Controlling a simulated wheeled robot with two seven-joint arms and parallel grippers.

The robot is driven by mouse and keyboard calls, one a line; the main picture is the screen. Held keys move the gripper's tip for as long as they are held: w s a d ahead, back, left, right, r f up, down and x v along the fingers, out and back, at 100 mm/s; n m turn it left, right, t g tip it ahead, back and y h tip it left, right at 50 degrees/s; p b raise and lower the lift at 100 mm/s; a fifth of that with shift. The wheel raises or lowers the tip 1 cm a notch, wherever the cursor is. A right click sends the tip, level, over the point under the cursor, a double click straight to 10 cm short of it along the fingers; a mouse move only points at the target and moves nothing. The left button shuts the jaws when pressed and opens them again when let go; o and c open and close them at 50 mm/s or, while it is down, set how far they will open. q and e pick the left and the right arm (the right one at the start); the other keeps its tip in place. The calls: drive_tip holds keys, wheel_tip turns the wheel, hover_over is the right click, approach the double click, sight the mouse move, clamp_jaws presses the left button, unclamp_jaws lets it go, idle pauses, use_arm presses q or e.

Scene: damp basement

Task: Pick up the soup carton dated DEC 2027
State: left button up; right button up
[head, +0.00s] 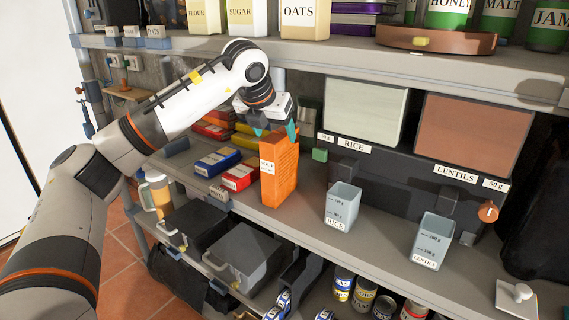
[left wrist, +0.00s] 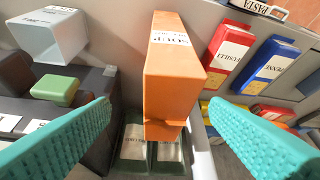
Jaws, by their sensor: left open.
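An orange soup carton (head: 279,178) stands upright near the front of the middle shelf. Its white label reads SOUP in the left wrist view (left wrist: 172,75); I cannot read a date on it. My left gripper (head: 275,131) is at the top of the carton, open, with its teal fingers apart. In the left wrist view the carton shows between the two fingers (left wrist: 160,108), with a visible gap on each side. A lower orange edge shows below the carton's near face; I cannot tell whether it belongs to a second carton. My right gripper is not in view.
Red (head: 241,176) and blue (head: 217,159) boxes lie left of the carton, with more boxes behind. Cups marked RICE (head: 341,208) and LENTILS (head: 434,242) stand to the right, and a green block (head: 320,155) sits behind.

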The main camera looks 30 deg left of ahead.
sight(275, 138)
use_arm(q)
drive_tip(key=shift+f, duration=0.3)
drive_tip(key=shift+w+a+f, duration=0.1)
drive_tip(key=shift+f, duration=0.2)
drive_tip(key=x, duration=0.1)
drive_tip(key=p+x, duration=0.1)
drive_tip(key=x, duration=0.2)
drive_tip(key=shift+w+a+f, duration=0.25)
drive_tip(key=shift+w+a, duration=0.05)
drive_tip(key=shift+w+f, duration=0.1)
drive_tip(key=shift+f, duration=0.15)
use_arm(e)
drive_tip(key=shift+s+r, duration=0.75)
use_arm(q)
drive_tip(key=shift+c, duration=0.3)
clamp_jaws()
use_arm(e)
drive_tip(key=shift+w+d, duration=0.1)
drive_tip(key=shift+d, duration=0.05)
